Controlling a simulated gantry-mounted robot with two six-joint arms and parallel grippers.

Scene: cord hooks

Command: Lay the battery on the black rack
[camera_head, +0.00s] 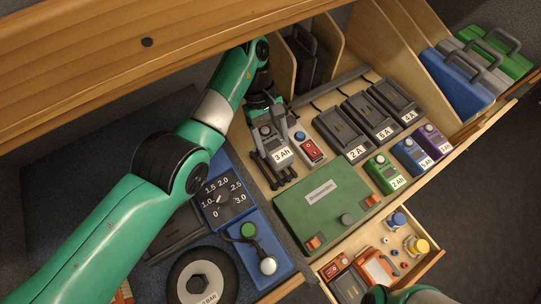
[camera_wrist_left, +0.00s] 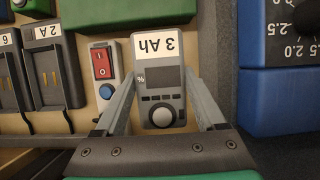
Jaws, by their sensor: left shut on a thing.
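A grey battery (camera_head: 281,154) labelled 3 Ah, with a small screen and a round dial, is between the fingers of my left gripper (camera_head: 277,172). The left wrist view shows the battery (camera_wrist_left: 162,80) with a finger along each side; my left gripper (camera_wrist_left: 163,105) is shut on it. I cannot tell if its underside touches the board. Three black charger docks (camera_head: 370,119) with labels stand in a row to the right; I cannot tell whether they are the black rack. My right gripper is not in view.
A red-switch box (camera_head: 311,149) is close beside the battery. A green case (camera_head: 322,205) lies in front. Green (camera_head: 385,174), blue (camera_head: 410,157) and purple (camera_head: 430,141) batteries stand at right. A blue dial panel (camera_head: 228,200) is at left. An open drawer (camera_head: 430,262) juts out in front.

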